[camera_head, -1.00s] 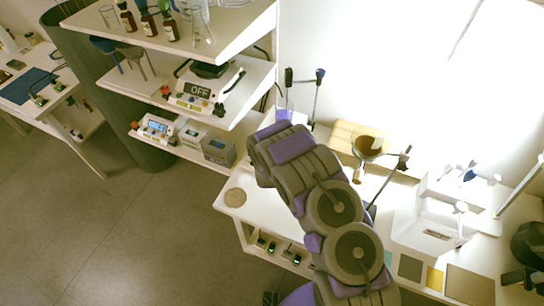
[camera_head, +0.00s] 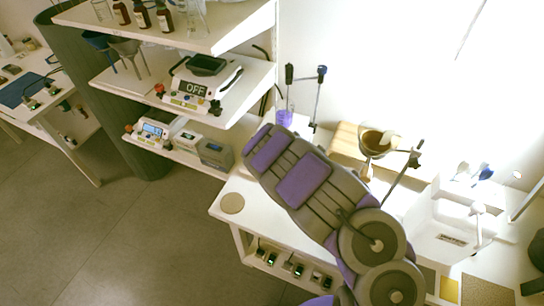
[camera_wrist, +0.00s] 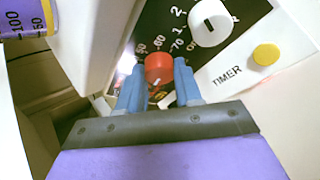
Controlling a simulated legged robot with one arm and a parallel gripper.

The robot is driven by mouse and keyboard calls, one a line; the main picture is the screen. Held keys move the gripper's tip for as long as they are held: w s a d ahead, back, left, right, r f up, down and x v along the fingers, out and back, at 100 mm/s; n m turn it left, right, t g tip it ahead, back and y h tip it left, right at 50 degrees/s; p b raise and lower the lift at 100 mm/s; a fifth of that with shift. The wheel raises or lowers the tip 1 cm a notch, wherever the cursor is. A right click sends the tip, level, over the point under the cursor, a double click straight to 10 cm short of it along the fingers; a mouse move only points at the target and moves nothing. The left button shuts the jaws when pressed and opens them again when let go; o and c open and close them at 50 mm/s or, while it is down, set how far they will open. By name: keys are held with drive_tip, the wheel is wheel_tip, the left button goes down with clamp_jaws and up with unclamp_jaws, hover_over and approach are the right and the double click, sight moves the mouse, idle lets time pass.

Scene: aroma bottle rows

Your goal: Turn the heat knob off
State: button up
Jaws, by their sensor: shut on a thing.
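In the wrist view, a red knob (camera_wrist: 159,70) sits on a black dial panel (camera_wrist: 158,30) with printed numbers around it, including 60 and 70. My gripper (camera_wrist: 158,84) has blue fingers on both sides of the red knob and is shut on it. The knob's lower part shows between the fingers. A white knob (camera_wrist: 211,22) with its own scale is above and to the right, near the word TIMER. In the head view my arm hides the gripper and the red knob.
A beaker of purple liquid (camera_wrist: 22,18) stands close at upper left in the wrist view. A yellow button (camera_wrist: 266,55) is at right. In the head view, a stand (camera_head: 318,95) and a funnel (camera_head: 377,141) are near my arm.

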drive_tip(key=shift+s+a+f+n, duration=0.1)
drive_tip(key=shift+a+n, duration=0.05)
drive_tip(key=shift+n, duration=0.25)
drive_tip(key=o, duration=1)
drive_tip(key=shift+a, duration=0.2)
drive_tip(key=shift+o, duration=0.2)
drive_tip(key=shift+d, duration=0.1)
drive_tip(key=shift+s+d+r+p, duration=0.15)
drive_tip(key=shift+s+r+p, duration=0.05)
drive_tip(key=shift+r+p, duration=0.25)
drive_tip(key=p+v, duration=0.5)
drive_tip(key=v, duration=1.1)
drive_tip(key=shift+a+r, duration=0.25)
drive_tip(key=shift+a, duration=0.05)
drive_tip(key=shift+f, duration=0.1)
